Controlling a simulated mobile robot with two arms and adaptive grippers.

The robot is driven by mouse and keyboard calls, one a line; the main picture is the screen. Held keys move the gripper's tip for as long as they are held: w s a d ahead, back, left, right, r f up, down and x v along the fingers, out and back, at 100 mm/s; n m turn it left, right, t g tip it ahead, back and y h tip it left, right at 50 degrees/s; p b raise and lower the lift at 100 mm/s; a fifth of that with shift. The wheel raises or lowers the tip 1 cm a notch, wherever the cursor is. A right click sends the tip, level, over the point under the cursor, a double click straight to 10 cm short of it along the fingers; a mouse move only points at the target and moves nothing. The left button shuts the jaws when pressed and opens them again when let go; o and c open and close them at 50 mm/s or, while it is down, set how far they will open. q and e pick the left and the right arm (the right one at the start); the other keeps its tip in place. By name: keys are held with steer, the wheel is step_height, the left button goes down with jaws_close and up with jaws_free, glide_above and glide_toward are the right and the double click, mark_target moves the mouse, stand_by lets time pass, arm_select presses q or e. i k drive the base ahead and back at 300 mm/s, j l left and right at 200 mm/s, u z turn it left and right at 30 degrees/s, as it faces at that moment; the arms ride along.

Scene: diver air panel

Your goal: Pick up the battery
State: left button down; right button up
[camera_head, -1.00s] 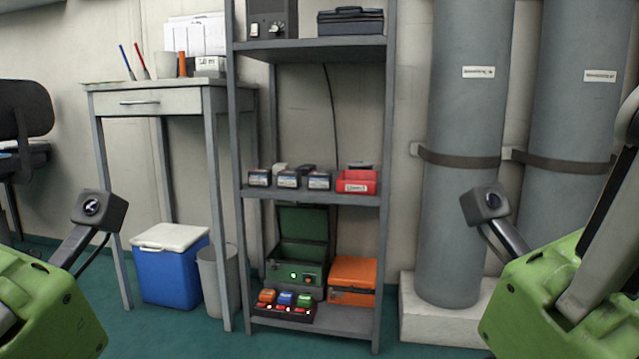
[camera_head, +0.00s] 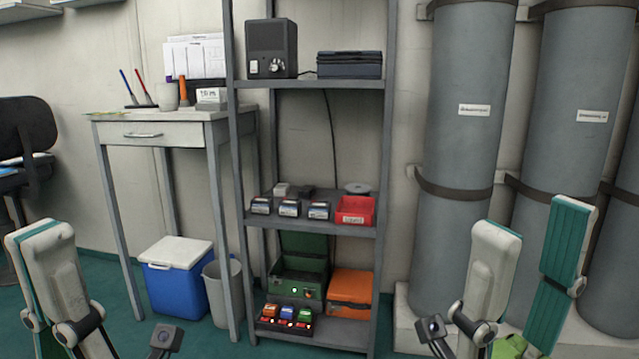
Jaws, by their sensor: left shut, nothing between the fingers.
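On the bottom shelf, a dark low base holds three small packs that look like batteries: orange (camera_head: 270,312), blue (camera_head: 287,313) and green (camera_head: 305,315). Small red lights show on the base's front. Several dark labelled blocks (camera_head: 289,208) stand in a row on the middle shelf; I cannot tell whether they are batteries. My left gripper (camera_head: 38,240) is at the lower left, shut and empty, partly out of frame. My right gripper (camera_head: 535,222) is at the lower right, its teal-padded fingers apart and nothing between them. Both are well in front of the rack.
The grey rack (camera_head: 238,150) also holds a red bin (camera_head: 356,211), an open green case (camera_head: 299,283) and an orange case (camera_head: 350,286). A desk (camera_head: 180,128), blue cooler (camera_head: 172,287) and bin (camera_head: 222,292) stand left. Tall grey cylinders (camera_head: 467,90) stand right.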

mark_target(320, 210)
steer(key=i+j+z, duration=0.15)
steer(key=i+j, duration=0.25)
steer(key=i+j+z, duration=0.15)
steer(key=i+j, duration=0.25)
steer(key=i+j+z, duration=0.1)
steer(key=i+j, duration=0.25)
steer(key=j, duration=0.2)
steer(key=i+j+z, duration=0.15)
steer(key=i+j, duration=0.25)
steer(key=j, duration=0.1)
